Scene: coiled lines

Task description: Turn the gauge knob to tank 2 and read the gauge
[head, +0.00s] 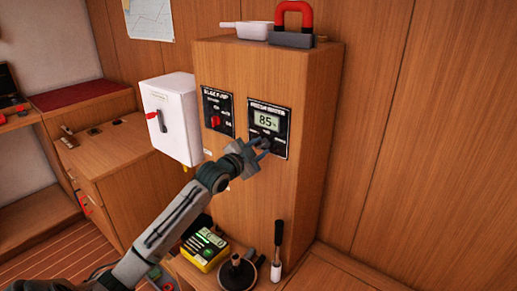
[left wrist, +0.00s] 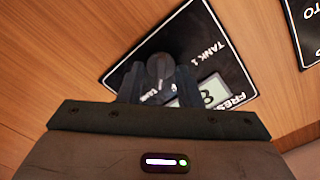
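The gauge panel (head: 283,112), black with a lit display (head: 266,121) reading 85 and what looks like a percent sign, is on the front of the wooden cabinet. My left gripper (head: 262,147) is at the panel's lower part and hides the knob in the head view. In the left wrist view the dark round knob (left wrist: 160,68) is between the two fingertips (left wrist: 160,82), which stand apart on either side of it; I cannot tell whether they touch it. My right gripper is not in view.
A black switch panel (head: 218,110) with a red switch is left of the gauge. A white box (head: 171,118) with a red lever juts out further left. A yellow meter (head: 204,245) and a black-handled tool (head: 278,240) stand below. A red-handled item (head: 293,25) lies on top.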

